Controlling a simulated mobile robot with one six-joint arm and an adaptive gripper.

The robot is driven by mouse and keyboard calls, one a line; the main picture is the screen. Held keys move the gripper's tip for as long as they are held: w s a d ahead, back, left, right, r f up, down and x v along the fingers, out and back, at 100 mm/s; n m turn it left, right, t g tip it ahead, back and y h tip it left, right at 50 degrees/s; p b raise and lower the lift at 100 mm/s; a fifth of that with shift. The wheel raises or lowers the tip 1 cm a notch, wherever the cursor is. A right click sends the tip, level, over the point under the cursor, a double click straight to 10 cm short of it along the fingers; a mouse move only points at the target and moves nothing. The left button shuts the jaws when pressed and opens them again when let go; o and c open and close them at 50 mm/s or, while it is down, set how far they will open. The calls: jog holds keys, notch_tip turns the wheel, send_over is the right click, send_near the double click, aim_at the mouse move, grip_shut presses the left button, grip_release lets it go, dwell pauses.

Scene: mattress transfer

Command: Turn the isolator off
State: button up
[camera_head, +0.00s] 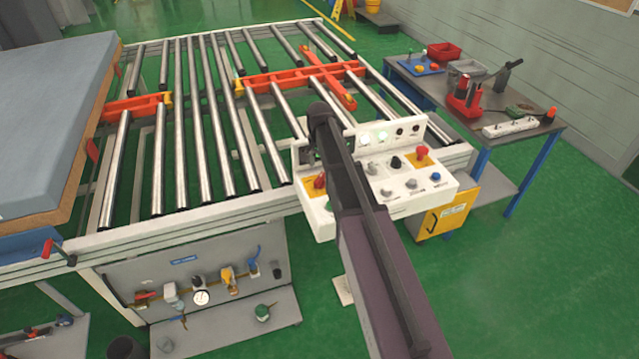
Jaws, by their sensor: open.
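A white control box (440,187) is mounted at the front right corner of the roller table. At its left end, a red rotary handle on a yellow-orange plate, which looks like the isolator (319,182), is partly covered by my arm. My arm reaches up from the bottom right across the box. My gripper (308,157) is a small dark shape by the arm's far end, just above the isolator in the picture. It is open and largely hidden behind the arm. I cannot tell whether it touches the handle.
A red mushroom button (421,153) on yellow, black knobs and lit lamps sit on the same box. The roller table (160,225) has orange-red transfer arms (290,77). A grey mattress (45,120) lies at left. A tool bench (555,128) stands at right. Green floor is clear at lower right.

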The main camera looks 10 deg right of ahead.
aim_at(320, 177)
jog(key=shift+f+b, duration=3)
jog(key=shift+f, duration=0.25)
grip_shut()
